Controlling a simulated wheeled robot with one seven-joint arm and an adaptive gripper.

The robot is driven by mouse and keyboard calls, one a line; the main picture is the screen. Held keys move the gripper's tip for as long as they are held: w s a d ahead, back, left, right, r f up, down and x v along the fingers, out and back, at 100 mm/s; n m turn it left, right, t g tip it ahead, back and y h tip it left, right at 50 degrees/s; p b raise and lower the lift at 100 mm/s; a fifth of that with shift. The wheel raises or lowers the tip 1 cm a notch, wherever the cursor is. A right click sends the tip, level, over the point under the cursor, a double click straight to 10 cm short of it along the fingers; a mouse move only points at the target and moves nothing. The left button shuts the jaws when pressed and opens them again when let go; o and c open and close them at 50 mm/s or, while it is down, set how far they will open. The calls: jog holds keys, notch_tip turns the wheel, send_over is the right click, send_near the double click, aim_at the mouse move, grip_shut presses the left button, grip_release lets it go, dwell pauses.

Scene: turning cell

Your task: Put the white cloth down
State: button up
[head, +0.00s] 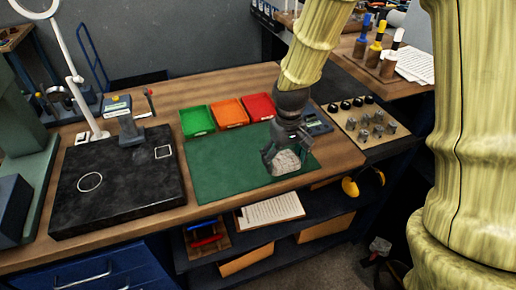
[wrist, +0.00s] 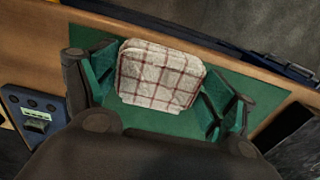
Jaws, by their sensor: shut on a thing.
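The white cloth (wrist: 160,75) has a thin reddish-brown check and is bunched into a rounded, boxy bundle. My gripper (wrist: 158,90) is shut on it, with one green-lined finger at each side in the wrist view. In the head view my gripper (head: 285,160) points down over the right part of the green mat (head: 225,165), and the cloth (head: 287,162) shows between its fingers. Whether the cloth touches the mat or is just above it, I cannot tell.
Green (head: 197,121), orange (head: 230,112) and red (head: 259,107) trays stand along the mat's back edge. A black plate (head: 118,183) is at the left. The mat's left and middle are clear.

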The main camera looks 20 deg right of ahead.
jog(key=w+a+p, duration=0.1)
jog(key=w, duration=0.2)
jog(key=w+a, duration=0.1)
jog(key=w, duration=0.2)
jog(key=w+a+f+p, duration=0.1)
jog(key=w, duration=0.2)
jog(key=shift+w+a+p, duration=0.15)
jog(key=shift+a+p, duration=0.2)
jog(key=shift+a, duration=0.05)
jog(key=shift+f+p, duration=0.8)
jog(key=shift+f, duration=0.95)
jog(key=shift+f, duration=0.1)
jog(key=o, duration=1.2)
